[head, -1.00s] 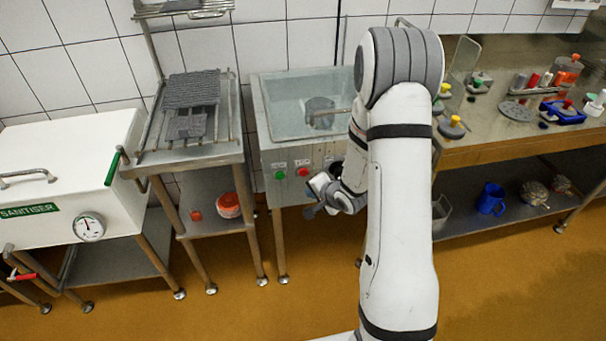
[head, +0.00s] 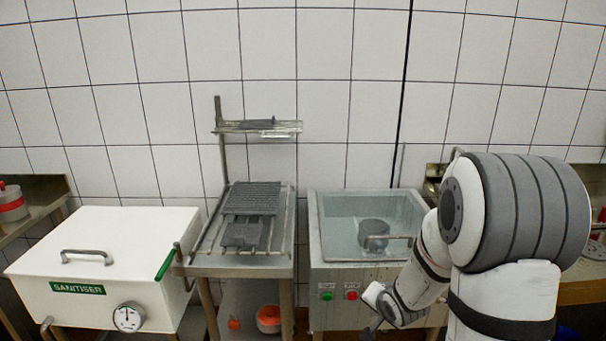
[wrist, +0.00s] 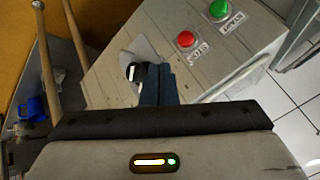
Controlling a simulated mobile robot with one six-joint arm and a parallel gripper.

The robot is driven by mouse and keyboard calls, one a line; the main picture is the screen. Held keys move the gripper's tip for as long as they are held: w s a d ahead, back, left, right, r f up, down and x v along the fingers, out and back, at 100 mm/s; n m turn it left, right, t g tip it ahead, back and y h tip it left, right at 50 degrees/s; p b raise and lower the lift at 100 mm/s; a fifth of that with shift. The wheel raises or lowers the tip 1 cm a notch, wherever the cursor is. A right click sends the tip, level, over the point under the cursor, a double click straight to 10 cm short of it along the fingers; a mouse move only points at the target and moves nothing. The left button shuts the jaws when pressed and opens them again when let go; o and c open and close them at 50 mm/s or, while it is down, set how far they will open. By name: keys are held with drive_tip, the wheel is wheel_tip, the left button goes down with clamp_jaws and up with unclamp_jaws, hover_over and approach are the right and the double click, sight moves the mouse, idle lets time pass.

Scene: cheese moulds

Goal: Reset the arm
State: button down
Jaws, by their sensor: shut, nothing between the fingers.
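My gripper (head: 370,328) hangs low in front of the steel basin unit (head: 318,250), right of its red button (head: 352,295) and green button (head: 327,296). In the wrist view the dark fingers (wrist: 158,82) are together with nothing between them. The unit's front panel (wrist: 135,75) lies beyond them. There the red button (wrist: 187,40) and green button (wrist: 219,10) are up and right of the fingertips, apart from them. My arm is bent, with its elbow high at the right of the head view.
A grey mould (head: 373,232) sits in the basin. To the left stand a rack table (head: 205,262) with dark grey mats (head: 250,198) and a white sanitiser box (head: 90,240) with a gauge (head: 128,317). In the wrist view, a blue mug (wrist: 36,108) shows at left.

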drive_tip(key=s+a+r+n+g, duration=0.2)
drive_tip(key=s+r+n, duration=0.2)
drive_tip(key=s+r, duration=0.3)
drive_tip(key=s+a+r+n+g, duration=0.2)
drive_tip(key=s+r, duration=0.6)
drive_tip(key=s, duration=0.8)
drive_tip(key=shift+s+r+n+g+h, duration=0.15)
drive_tip(key=shift+s+n+g+h, duration=0.2)
drive_tip(key=shift+n+g, duration=0.45)
drive_tip(key=shift+d, duration=0.1)
